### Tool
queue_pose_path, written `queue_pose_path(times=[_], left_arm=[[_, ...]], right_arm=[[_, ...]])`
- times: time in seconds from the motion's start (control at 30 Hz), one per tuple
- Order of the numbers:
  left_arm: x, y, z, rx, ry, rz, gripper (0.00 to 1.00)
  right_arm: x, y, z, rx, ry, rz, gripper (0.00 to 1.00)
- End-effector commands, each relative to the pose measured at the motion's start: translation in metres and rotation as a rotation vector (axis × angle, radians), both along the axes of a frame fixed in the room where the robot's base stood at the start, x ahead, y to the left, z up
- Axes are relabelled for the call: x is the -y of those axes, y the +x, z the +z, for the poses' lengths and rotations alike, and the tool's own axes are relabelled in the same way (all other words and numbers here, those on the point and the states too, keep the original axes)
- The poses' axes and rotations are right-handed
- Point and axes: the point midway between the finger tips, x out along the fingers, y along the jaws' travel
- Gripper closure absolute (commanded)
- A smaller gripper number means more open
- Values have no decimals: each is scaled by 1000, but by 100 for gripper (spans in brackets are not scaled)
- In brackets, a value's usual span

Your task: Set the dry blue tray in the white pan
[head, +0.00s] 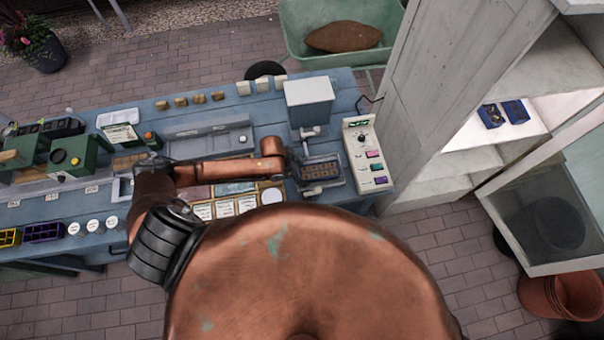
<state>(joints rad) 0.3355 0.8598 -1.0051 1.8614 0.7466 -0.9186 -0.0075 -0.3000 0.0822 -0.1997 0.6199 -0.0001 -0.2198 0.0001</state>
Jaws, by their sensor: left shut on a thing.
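Two small blue trays stand side by side on a shelf of the pale cabinet at right. The left one (491,116) has darker contents; the right one (515,111) looks emptier, but I cannot tell which is dry. A shallow white dish (118,117) at the bench's back left may be the white pan. My left arm reaches rightward over the bench. My left gripper (298,160) is small and partly hidden, shut at the left edge of a grey-framed holder with a dark celled tray (320,170). My right gripper is out of view.
The cabinet's glass door (550,215) hangs open. A green cart (300,30) is at the back. Green machines (75,155) crowd the bench's left.

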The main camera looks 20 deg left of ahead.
Motion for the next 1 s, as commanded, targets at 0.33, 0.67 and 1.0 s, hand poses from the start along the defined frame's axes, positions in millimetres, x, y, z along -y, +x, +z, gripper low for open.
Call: queue_pose_path(times=[0.33,0.67,1.0], left_arm=[[0,0,-3,1,-1,0,78],[0,0,-8,1,-1,0,78],[0,0,-13,1,-1,0,78]], right_arm=[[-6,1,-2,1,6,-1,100],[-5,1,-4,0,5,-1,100],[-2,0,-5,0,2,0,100]])
